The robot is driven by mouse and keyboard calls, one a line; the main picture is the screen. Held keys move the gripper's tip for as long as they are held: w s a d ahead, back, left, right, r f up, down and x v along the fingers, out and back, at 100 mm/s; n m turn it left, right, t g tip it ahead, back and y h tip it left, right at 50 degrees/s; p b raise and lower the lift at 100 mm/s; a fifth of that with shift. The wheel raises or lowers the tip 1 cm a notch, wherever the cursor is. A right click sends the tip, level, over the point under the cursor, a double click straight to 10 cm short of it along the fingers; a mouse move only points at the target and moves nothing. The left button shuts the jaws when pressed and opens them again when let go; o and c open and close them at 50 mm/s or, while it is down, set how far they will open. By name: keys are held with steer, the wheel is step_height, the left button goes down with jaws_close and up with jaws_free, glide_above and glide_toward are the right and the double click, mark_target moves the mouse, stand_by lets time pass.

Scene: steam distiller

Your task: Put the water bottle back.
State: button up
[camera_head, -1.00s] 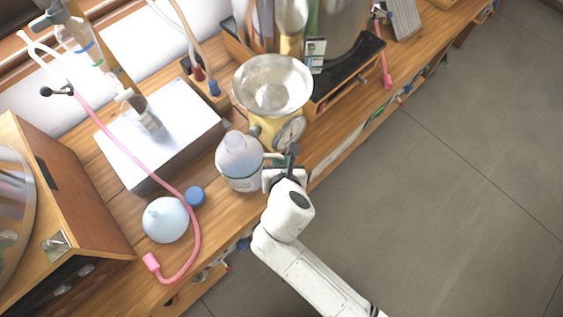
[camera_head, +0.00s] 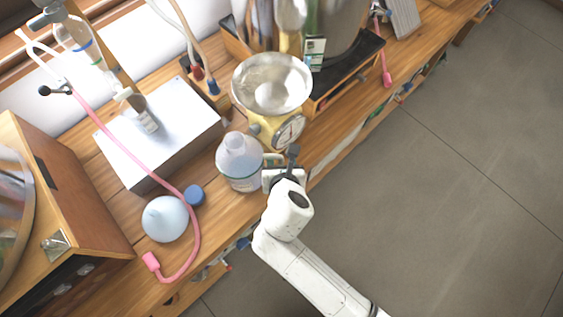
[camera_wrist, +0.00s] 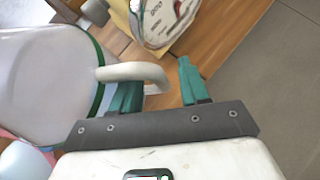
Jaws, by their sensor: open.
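The water bottle (camera_head: 240,165) is a translucent white jug with a side handle and no cap on its neck. It stands upright on the wooden bench, left of my gripper (camera_head: 283,158). In the wrist view the bottle (camera_wrist: 40,85) fills the left side. Its looped white handle (camera_wrist: 135,71) reaches in between the green fingers of my gripper (camera_wrist: 156,75). The fingers are open. The left finger is partly hidden by the handle and seems to lie within its loop; the right finger is outside it. I cannot tell whether either touches it.
A yellow scale (camera_head: 278,130) with a metal bowl (camera_head: 272,84) stands close behind the bottle. A metal box (camera_head: 158,135), a blue cap (camera_head: 194,195), a pale blue round object (camera_head: 165,219) and a pink hose (camera_head: 197,237) are left. Open floor (camera_head: 440,210) lies right.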

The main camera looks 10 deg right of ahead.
steer(key=v, duration=1.2)
steer(key=shift+r, duration=0.1)
steer(key=s+d+f+m+g+h, duration=0.1)
steer(key=d+f+m+g, duration=0.1)
steer(key=d+m, duration=0.5)
steer(key=s+d+f+m+g+h, duration=0.1)
steer(key=d+f+m+g, duration=0.1)
steer(key=d+m, duration=0.5)
steer(key=s+d+f+m+g+y, duration=0.1)
steer(key=s+d+m+g, duration=0.3)
steer(key=m, duration=1.7)
steer(key=shift+s+d+f+g+y, duration=0.4)
steer(key=shift+s+d+y, duration=0.3)
steer(key=shift+s+d, duration=2.3)
steer(key=shift+s+a, duration=0.45)
steer(key=shift+a, duration=0.05)
